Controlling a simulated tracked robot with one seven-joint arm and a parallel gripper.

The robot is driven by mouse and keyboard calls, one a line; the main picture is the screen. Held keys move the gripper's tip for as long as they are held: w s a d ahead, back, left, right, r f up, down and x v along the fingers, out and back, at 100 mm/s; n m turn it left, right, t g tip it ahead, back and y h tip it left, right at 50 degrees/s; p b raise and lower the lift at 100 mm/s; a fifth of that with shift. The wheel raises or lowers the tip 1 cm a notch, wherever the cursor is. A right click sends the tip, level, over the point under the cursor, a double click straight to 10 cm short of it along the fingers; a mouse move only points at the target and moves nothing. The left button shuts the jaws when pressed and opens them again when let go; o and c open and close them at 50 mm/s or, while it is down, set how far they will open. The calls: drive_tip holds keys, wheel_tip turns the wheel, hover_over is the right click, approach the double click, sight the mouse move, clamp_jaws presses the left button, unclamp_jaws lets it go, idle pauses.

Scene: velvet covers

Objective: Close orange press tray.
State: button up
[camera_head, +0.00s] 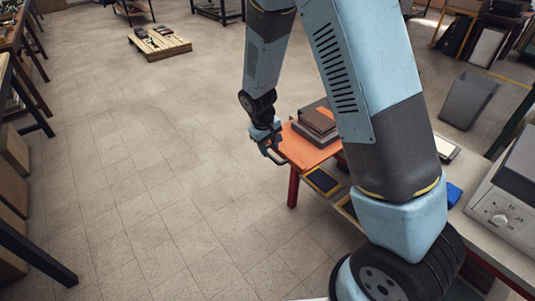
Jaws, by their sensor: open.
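An orange flat surface (303,151) juts out to the left beside my arm, with a red leg (293,190) under its front corner. A shallow tray (322,180) with a yellow-orange rim and a dark blue inside sticks out below it. I cannot tell for sure which of these is the press tray. My gripper (274,157) is open at the left edge of the orange surface. It looks empty, and I cannot tell whether it touches the edge. My arm hides much of what lies to the right.
Dark brown boxes (318,121) are stacked on the orange surface. A second yellow-edged piece (348,207) shows partly behind my arm. A grey machine with a dial (498,215) stands at right, a grey bin (468,98) behind. The tiled floor at left is clear up to a pallet (160,44).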

sight(271, 157)
drive_tip(key=shift+w+d+f, duration=0.1)
drive_tip(key=shift+d+f, duration=0.1)
drive_tip(key=shift+f, duration=0.8)
drive_tip(key=shift+w+d+f, duration=0.1)
drive_tip(key=shift+d+f, duration=0.05)
drive_tip(key=shift+f, duration=0.8)
drive_tip(key=shift+c, duration=0.5)
clamp_jaws()
